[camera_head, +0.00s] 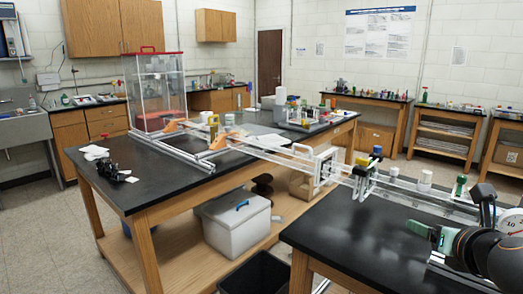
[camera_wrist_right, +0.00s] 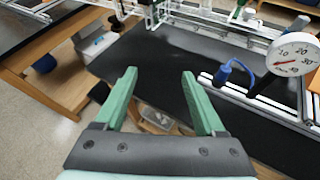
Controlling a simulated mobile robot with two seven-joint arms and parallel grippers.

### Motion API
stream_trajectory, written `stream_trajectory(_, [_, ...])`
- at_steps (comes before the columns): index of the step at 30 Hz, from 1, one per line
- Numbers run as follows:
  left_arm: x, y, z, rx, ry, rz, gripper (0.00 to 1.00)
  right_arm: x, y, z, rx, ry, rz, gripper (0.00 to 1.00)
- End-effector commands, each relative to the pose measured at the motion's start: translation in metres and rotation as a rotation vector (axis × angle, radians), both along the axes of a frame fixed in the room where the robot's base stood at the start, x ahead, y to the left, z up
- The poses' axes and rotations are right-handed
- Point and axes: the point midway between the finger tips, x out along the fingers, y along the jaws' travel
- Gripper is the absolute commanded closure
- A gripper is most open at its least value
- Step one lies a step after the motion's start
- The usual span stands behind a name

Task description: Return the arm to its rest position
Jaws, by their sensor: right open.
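My right gripper (camera_head: 428,232) reaches in from the lower right of the head view, above the near black bench. In the right wrist view, its two green fingers (camera_wrist_right: 159,76) stand wide apart with nothing between them. Beyond and below the fingers are the dark bench top and its front edge. My left gripper is not in either view.
A round dial gauge (camera_wrist_right: 291,56) and a blue-handled part (camera_wrist_right: 232,72) stand right of the fingers, on metal rails. The near bench (camera_head: 335,225) has bare room left of the gripper. A long extrusion frame (camera_head: 272,154) spans both benches.

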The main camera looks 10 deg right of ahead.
Motion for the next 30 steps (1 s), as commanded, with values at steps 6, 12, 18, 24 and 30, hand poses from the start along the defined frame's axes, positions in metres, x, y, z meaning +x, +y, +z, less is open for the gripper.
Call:
stream_trajectory(6, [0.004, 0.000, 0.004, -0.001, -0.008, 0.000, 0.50, 0.010, 0.015, -0.055, 0.311, 0.004, -0.025, 0.29])
stream_trajectory(12, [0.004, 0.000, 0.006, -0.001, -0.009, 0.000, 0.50, 0.012, 0.036, -0.120, 0.675, 0.014, -0.105, 0.29])
stream_trajectory(18, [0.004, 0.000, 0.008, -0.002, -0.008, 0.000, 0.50, 0.002, 0.060, -0.188, 1.057, 0.024, -0.249, 0.29])
stream_trajectory(24, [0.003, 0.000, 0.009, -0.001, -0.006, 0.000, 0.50, -0.020, 0.090, -0.254, 1.415, 0.031, -0.449, 0.29])
stream_trajectory(30, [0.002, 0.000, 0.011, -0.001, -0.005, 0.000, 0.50, -0.053, 0.125, -0.315, 1.742, 0.024, -0.699, 0.29])
